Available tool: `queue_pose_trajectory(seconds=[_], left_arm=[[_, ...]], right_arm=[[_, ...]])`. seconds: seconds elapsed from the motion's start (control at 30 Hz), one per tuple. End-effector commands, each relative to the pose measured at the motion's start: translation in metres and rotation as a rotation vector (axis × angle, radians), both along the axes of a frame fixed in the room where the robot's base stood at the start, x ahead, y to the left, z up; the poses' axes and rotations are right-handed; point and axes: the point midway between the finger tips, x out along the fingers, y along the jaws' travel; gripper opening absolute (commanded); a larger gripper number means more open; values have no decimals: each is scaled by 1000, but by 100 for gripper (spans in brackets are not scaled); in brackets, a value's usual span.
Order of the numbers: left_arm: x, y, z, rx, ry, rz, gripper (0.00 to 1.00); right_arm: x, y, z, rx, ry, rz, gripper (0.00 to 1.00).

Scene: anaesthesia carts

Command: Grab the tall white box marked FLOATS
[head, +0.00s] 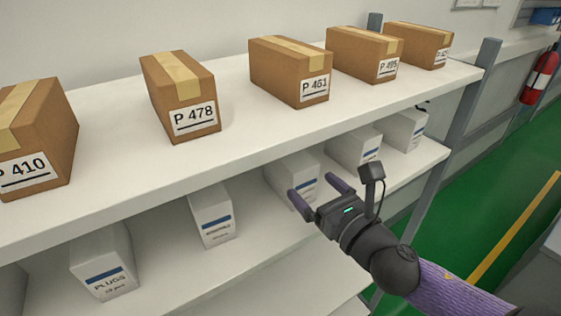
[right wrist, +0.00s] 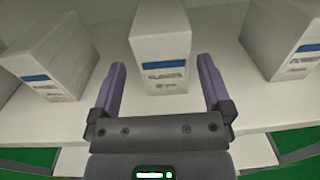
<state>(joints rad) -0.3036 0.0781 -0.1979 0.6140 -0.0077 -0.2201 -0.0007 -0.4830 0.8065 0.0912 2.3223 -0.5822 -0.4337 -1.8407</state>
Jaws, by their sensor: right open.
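A tall white box with a blue stripe stands on the lower shelf, in the middle of the right wrist view (right wrist: 162,45). Its small label is blurred but looks like FLOATS. It appears to be the box just beyond my right gripper in the head view (head: 288,168), where its label is partly hidden. My right gripper (head: 314,187) is open and empty at the front of the lower shelf. In the right wrist view its two purple fingers (right wrist: 162,68) point at the box, one to each side, with gaps. My left gripper is not in view.
Similar white boxes stand on both sides, one to the left (right wrist: 48,62) and one to the right (right wrist: 283,40). The upper shelf (head: 235,150) overhangs them and carries several brown cartons. A grey post (head: 462,115) stands at the right end.

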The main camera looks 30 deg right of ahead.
Motion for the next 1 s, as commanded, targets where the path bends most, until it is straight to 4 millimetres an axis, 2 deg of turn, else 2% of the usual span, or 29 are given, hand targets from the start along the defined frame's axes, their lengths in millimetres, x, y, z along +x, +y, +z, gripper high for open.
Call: queue_pose_trajectory(seconds=[0.17, 0.4, 0.5, 0.7, 1.0], left_arm=[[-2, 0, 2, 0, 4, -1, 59], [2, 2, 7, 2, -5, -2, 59], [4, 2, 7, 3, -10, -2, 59], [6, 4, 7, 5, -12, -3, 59], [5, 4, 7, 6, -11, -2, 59]], right_arm=[[21, 0, 1, 2, -1, -2, 100], [62, 0, 1, 4, 0, -2, 100], [69, 1, 0, 4, 3, -2, 100], [70, 1, -1, 4, 4, -1, 100], [70, 1, -1, 4, 4, -1, 36]])
